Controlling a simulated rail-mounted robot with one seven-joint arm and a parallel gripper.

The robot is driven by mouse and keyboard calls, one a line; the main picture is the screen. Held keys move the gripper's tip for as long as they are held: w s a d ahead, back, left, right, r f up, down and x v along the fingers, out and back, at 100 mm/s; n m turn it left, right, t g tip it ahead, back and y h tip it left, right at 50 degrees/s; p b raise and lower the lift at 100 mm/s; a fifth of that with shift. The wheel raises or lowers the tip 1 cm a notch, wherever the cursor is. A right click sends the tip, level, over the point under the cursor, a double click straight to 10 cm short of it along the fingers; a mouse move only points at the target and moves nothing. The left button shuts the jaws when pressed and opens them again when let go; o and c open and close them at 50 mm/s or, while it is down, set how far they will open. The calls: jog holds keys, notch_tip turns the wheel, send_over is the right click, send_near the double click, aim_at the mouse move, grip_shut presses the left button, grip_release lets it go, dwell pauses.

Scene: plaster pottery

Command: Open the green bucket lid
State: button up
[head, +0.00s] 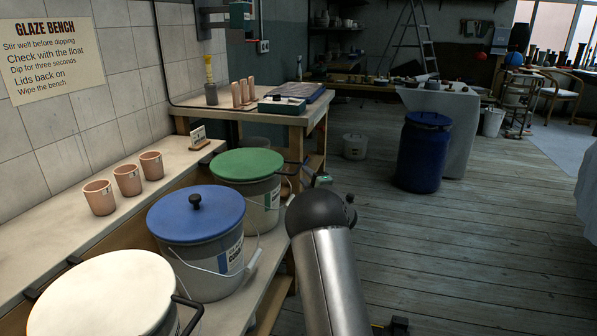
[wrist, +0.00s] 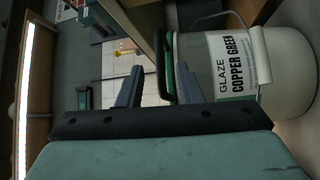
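The green lid (head: 246,163) lies flat and closed on the copper green glaze bucket (head: 262,203). A black handle (wrist: 160,58) sticks out from the lid's right edge; the lid's green edge (wrist: 169,62) shows beside it in the wrist view. My gripper (wrist: 157,82) is open and empty at the bucket's right side. In the wrist view the handle appears between the two fingers; I cannot tell whether they touch it. The bucket's label and wire bail show at the right there. In the head view my arm hides most of the gripper.
A blue-lidded bucket (head: 197,228) and a white-lidded bucket (head: 107,300) stand nearer on the same low shelf. Clay cups (head: 127,180) stand on the ledge behind. A wooden table (head: 300,120) stands beyond the green lid. The floor to the right is open up to a blue barrel (head: 423,155).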

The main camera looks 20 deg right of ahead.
aim_at(298, 167)
jog(key=w, duration=0.6)
jog(key=shift+a+r, duration=0.2)
jog(key=shift+r, duration=0.15)
jog(key=shift+c, duration=0.2)
jog(key=shift+r, duration=0.1)
grip_shut()
